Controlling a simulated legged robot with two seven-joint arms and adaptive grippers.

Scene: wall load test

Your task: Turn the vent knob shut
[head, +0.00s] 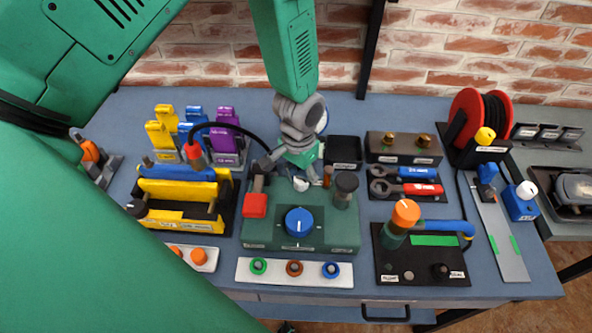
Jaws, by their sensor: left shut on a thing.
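A green test block (330,240) stands at the middle of the blue bench. My left gripper (300,168) reaches down over the back of this block and is shut. A small whitish knob (301,184) shows at its fingertips; I take it for the vent knob, though its label is not readable. The fingers hide most of it and its turn angle. My right gripper is not in view.
A yellow hand pump (178,188) with a black hose stands left of the block. An orange-capped valve on a black plate (425,265), wrenches (405,180) and a red hose reel (468,118) stand right. A strip with coloured rings (294,271) lies in front.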

